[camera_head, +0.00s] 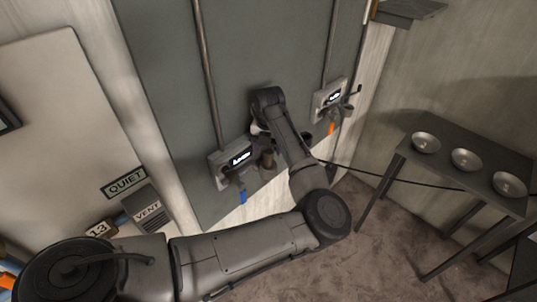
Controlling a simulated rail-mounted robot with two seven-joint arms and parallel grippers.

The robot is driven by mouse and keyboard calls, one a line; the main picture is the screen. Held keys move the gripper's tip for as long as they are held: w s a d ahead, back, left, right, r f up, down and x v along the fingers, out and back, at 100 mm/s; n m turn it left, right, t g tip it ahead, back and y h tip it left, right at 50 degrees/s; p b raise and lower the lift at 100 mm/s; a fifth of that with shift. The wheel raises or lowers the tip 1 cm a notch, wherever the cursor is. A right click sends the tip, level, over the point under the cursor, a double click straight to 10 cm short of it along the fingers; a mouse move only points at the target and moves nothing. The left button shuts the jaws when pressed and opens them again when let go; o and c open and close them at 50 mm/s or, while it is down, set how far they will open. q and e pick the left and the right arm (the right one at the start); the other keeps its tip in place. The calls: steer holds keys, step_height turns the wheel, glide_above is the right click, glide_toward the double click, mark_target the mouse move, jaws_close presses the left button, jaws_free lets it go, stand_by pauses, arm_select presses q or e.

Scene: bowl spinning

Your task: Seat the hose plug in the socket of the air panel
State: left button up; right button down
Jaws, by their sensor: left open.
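Two small wall boxes with lit labels are on the grey wall board. The left box (222,170) has a blue tag (243,196) below it. The right box (321,105) has an orange tag (331,128) below it. The labels are too small to read, so I cannot tell which is the air panel. My left arm reaches up between the boxes and bends down at the wrist; my left gripper (262,140) is open beside the left box, its fingers mostly hidden. A dark hose or cable (395,179) runs right from behind my forearm. The plug is not clearly visible. My right gripper is out of view.
A dark table (480,158) with three metal bowls (466,159) stands at the right. Pipes (207,75) run down the board to the boxes. A QUIET sign (125,182) and a VENT box (147,212) are at the left. The floor (390,250) before the table looks clear.

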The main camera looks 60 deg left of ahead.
arm_select(q)
step_height(320, 180, up, 10)
steer(key=shift+f, duration=0.15)
stand_by(0.8)
